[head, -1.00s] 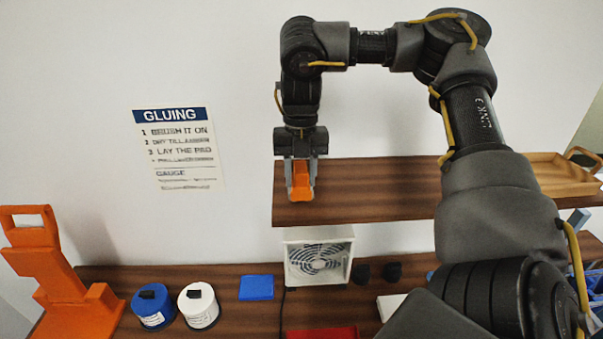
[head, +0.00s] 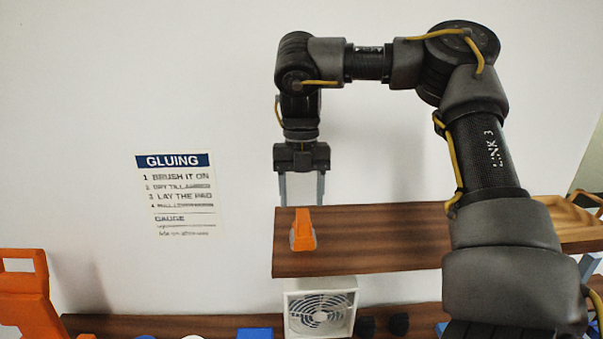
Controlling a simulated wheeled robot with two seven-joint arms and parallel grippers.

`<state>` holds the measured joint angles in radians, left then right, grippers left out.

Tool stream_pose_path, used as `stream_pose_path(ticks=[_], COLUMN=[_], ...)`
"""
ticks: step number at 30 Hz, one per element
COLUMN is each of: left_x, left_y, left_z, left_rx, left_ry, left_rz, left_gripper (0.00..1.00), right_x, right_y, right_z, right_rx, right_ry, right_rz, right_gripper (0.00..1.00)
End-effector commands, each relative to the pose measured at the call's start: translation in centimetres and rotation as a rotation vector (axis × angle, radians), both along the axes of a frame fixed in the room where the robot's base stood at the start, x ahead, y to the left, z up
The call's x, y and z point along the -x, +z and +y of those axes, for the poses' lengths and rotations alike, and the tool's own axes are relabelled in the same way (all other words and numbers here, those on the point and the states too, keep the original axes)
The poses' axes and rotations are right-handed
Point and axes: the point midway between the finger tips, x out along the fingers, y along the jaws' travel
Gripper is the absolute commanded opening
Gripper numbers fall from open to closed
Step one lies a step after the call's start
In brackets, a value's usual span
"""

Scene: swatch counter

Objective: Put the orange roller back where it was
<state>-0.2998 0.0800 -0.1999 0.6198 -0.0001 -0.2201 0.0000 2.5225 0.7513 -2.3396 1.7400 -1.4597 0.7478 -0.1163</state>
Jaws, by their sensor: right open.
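The orange roller (head: 303,231) stands on the left part of the brown wooden shelf (head: 390,242), close to its left end. My right gripper (head: 301,203) is open and empty, with its fingers pointing down just above and behind the roller. The roller looks free of both fingers. My left gripper is not in view.
A white fan (head: 320,309) stands on the lower counter (head: 110,323) under the shelf. An orange stand (head: 25,290) is at far left. A wooden tray (head: 578,225) sits at the shelf's right end. A gluing poster (head: 178,195) hangs on the wall.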

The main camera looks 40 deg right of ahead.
Motion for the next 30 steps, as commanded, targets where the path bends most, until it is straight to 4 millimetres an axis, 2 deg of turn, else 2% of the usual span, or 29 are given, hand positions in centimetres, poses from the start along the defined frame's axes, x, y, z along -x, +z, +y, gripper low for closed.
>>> stream_pose_path(ticks=[1,3,10,30], left_x=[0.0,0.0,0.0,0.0], left_y=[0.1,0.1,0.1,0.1], left_z=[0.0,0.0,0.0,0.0], left_rx=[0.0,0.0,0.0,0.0], left_ry=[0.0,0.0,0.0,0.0], left_rz=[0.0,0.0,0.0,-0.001], left_gripper=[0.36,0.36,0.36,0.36], right_x=[-0.2,-0.3,-0.5,-0.5], right_y=[1.2,2.5,5.1,5.6], right_z=[-0.1,-0.2,-0.4,-0.4], right_rx=[0.005,0.004,0.001,0.0], right_ry=[-0.002,-0.002,-0.001,0.0], right_rz=[-0.002,-0.003,0.0,0.0], right_gripper=[0.58,0.58,0.58,0.58])
